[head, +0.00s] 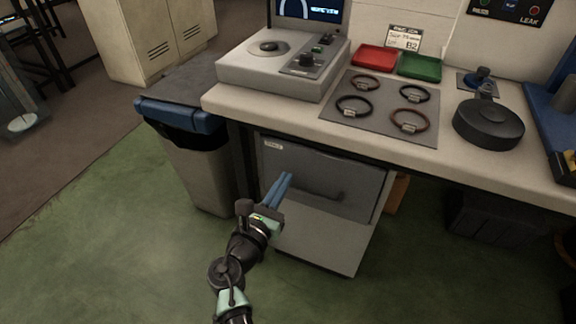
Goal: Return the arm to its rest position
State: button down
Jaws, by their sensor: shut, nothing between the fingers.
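My gripper (283,184) shows in the head view in front of the cabinet under the bench. Its blue fingers are shut with nothing between them. They point up and to the right, below the bench's front edge. My arm reaches up from the bottom of the view, bent at its joints, over the green floor. I cannot tell whether the fingertips touch the cabinet front.
The bench (350,133) holds a white device (270,72), a grey mat (379,106) with several dark rings, a red tray (374,57), a green tray (420,66) and a round black object (488,122). A drawer cabinet (318,240) stands below. A bin (195,165) stands left.

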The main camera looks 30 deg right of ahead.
jog(key=shift+p+v, duration=0.6)
jog(key=shift+v, duration=2.2)
jog(key=w+a+r+m+t+y, duration=0.2)
jog(key=r+m, duration=0.4)
jog(key=r, duration=0.3)
jog(key=w+a+r+m+t+y, duration=0.1)
jog(key=a+r+m+t, duration=0.15)
jog(key=r+m, duration=0.55)
jog(key=w+a+r+m+t+y, duration=0.2)
jog(key=r+m, duration=0.2)
jog(key=r, duration=0.7)
jog(key=s+a+r+m+t+y, duration=0.45)
jog(key=s+r, duration=0.35)
jog(key=r, duration=0.5)
jog(key=s+a+r+m+t+y, duration=0.35)
jog(key=s+a+r+t, duration=0.35)
jog(key=r, duration=0.6)
notch_tip(320, 180, up, 32)
jog(key=s+g+y+p, duration=0.1)
jog(key=s+p, duration=0.1)
jog(key=p, duration=2.9)
jog(key=shift+d+g+p, duration=0.3)
jog(key=shift+d, duration=0.05)
jog(key=shift+d+f, duration=0.15)
